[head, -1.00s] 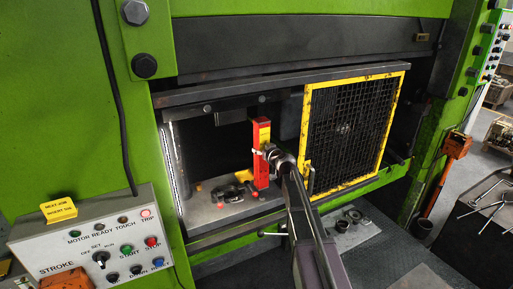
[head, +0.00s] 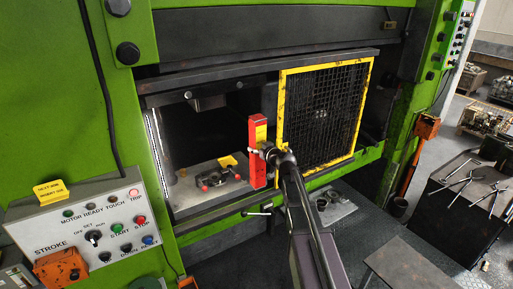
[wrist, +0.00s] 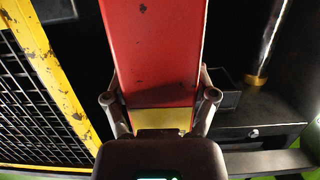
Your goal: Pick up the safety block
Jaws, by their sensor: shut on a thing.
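The safety block (head: 257,137) is a tall red bar with a yellow patch. It stands upright in the head view, at the front of the press opening, left of the yellow-framed mesh guard. My gripper (head: 262,150) is shut on it from the front right. In the wrist view the block's red face (wrist: 155,50) fills the middle, with a yellow band low down. My gripper's two fingers (wrist: 160,100) lie along its left and right sides. The block's lower end stands in front of the die bed in the head view; I cannot tell whether it touches anything.
The yellow-framed mesh guard (head: 322,113) is close on the right. Behind and left is the die bed (head: 190,200) with a dark clamp piece (head: 217,178) and a yellow piece (head: 228,161). The control panel (head: 90,235) is at lower left. A workbench with tools (head: 470,190) stands at right.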

